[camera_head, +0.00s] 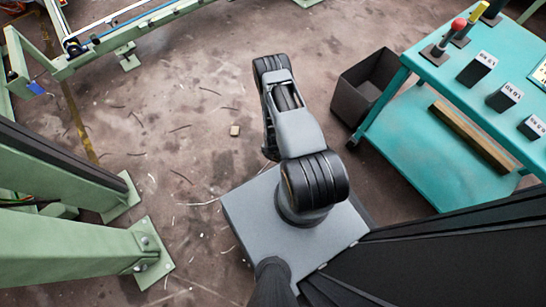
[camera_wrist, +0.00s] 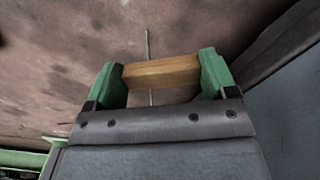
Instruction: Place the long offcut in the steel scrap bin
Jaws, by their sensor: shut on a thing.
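My gripper (camera_wrist: 161,78) has green fingers and is shut on a light brown wooden block (camera_wrist: 161,71), which spans the gap between them. I cannot tell whether this block is the long offcut. A thin grey strip (camera_wrist: 149,42) runs behind the block against the floor in the wrist view. In the head view my gripper is hidden by my arm. A dark open-topped bin (camera_head: 366,85) stands on the floor right of my arm, beside the turquoise cart; its inside looks empty from here. I see no label on it.
The turquoise cart (camera_head: 425,150) carries buttons and small boxes on top and a long wooden bar (camera_head: 472,139) on its lower shelf. A small wooden piece (camera_head: 235,130) and several thin scraps lie on the floor.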

